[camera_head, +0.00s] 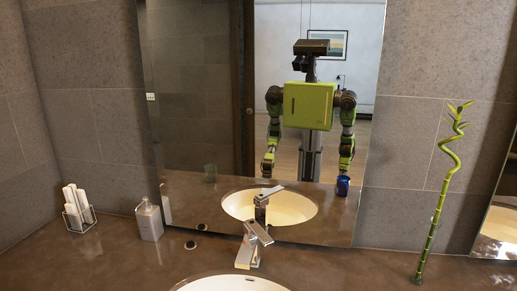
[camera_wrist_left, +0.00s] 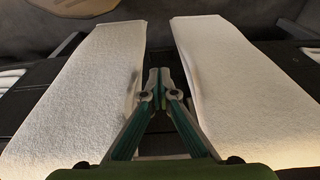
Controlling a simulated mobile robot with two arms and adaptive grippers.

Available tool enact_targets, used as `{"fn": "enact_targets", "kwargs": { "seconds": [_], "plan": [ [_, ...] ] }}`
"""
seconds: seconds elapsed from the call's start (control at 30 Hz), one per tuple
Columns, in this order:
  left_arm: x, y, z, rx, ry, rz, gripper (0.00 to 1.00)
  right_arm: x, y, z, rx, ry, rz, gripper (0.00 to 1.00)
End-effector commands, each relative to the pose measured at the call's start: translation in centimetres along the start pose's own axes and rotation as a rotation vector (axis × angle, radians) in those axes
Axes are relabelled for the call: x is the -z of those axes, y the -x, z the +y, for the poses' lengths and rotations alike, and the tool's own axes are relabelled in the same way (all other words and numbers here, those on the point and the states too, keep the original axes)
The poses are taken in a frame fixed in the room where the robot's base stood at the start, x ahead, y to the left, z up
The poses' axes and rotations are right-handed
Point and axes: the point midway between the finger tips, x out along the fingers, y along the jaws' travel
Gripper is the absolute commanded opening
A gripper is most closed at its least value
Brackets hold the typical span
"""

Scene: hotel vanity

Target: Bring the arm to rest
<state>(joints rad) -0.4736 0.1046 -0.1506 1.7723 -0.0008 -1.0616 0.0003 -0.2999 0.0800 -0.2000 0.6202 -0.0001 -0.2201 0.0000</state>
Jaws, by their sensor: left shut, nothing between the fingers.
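My left gripper (camera_wrist_left: 160,76) shows in the left wrist view with its fingers together and nothing between them. It points at the gap between two white folded towels, a left towel (camera_wrist_left: 80,95) and a right towel (camera_wrist_left: 235,85). I cannot tell whether it touches them. In the head view neither arm shows directly. The mirror (camera_head: 340,225) reflects my body with both arms hanging down at its sides. The reflected grippers are too small to read, and my right gripper is not seen directly.
The brown counter (camera_head: 120,255) carries a soap dispenser (camera_head: 149,220), a rack of white rolled items (camera_head: 76,207), a faucet (camera_head: 253,245) over a sink (camera_head: 225,284), and a bamboo stalk (camera_head: 432,225). The towels lie on a dark surface (camera_wrist_left: 40,75).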

Motion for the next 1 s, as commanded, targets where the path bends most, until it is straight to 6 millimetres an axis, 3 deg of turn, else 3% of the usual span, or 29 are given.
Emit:
{"fn": "enact_targets", "kwargs": {
  "seconds": [0.03, 0.2, 0.4, 0.5, 0.7, 0.83, 1.0],
  "plan": [
    [-1.7, -3.3, 0.1, -0.002, -0.002, -0.018, 0.00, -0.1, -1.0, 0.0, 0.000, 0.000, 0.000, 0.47],
    [-7.1, -11.1, 0.5, -0.006, -0.009, -0.053, 0.00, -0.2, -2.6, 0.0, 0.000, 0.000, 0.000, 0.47],
    [-14.7, -18.2, 0.9, -0.010, -0.018, -0.092, 0.00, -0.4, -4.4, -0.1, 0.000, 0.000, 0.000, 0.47],
    [-18.6, -20.6, 0.9, -0.012, -0.023, -0.110, 0.00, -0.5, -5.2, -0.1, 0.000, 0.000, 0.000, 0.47],
    [-23.9, -22.8, 0.9, -0.013, -0.030, -0.130, 0.00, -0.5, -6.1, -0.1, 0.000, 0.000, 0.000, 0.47],
    [-25.2, -23.1, 0.9, -0.014, -0.031, -0.135, 0.00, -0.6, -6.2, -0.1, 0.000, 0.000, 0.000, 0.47],
    [-25.3, -23.1, 0.9, -0.014, -0.032, -0.135, 0.00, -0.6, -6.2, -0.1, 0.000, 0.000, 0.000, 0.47]
  ]
}}
